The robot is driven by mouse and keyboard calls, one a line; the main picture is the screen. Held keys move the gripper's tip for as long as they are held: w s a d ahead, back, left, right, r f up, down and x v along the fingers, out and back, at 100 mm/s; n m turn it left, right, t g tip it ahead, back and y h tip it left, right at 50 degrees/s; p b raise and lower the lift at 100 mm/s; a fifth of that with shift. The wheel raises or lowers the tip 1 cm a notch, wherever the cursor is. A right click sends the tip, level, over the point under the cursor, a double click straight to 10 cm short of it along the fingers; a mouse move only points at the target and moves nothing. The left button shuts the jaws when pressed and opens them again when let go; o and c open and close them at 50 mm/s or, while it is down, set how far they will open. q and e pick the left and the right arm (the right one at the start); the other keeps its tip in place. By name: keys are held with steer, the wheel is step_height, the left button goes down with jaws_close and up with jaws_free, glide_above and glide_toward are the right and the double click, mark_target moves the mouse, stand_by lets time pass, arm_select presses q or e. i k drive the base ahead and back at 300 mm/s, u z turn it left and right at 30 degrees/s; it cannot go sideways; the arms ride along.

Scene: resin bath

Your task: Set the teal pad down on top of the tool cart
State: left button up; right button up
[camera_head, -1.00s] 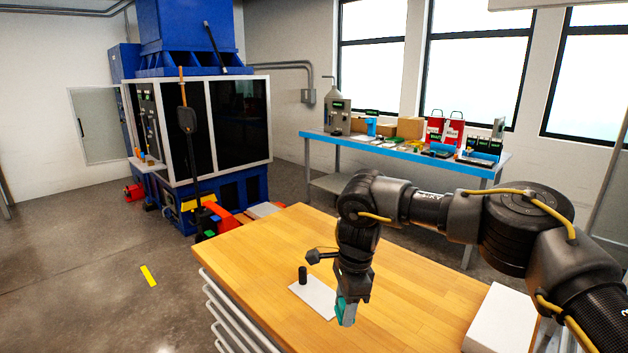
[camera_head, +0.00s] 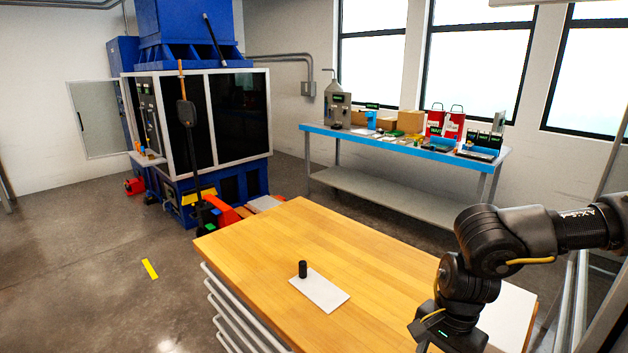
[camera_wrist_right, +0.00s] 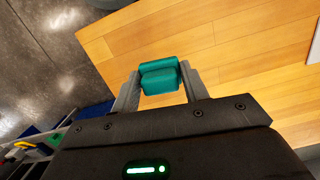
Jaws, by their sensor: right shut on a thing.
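The teal pad (camera_wrist_right: 158,70) is between the two fingers of my right gripper (camera_wrist_right: 160,80) in the right wrist view. The gripper is shut on it. The tool cart (camera_head: 300,235) has a light wooden top and pale handles down its left side. In the head view my right wrist is at the bottom right, over the cart's front part, and the fingertips and pad are cut off or hidden. In the wrist view the wooden top (camera_wrist_right: 225,45) lies behind the pad, with its edge close by. I cannot tell the height of the gap. My left gripper is out of view.
A white plate (camera_head: 322,292) with a small black cylinder (camera_head: 302,269) on it sits on the cart top. A white block (camera_head: 508,318) is at its right end. The top's back and middle are clear. A blue-edged bench (camera_head: 400,146) stands by the windows.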

mark_target(375, 332)
steer(key=u, duration=2.6)
steer(key=k, duration=0.75)
steer(key=z, duration=1.05)
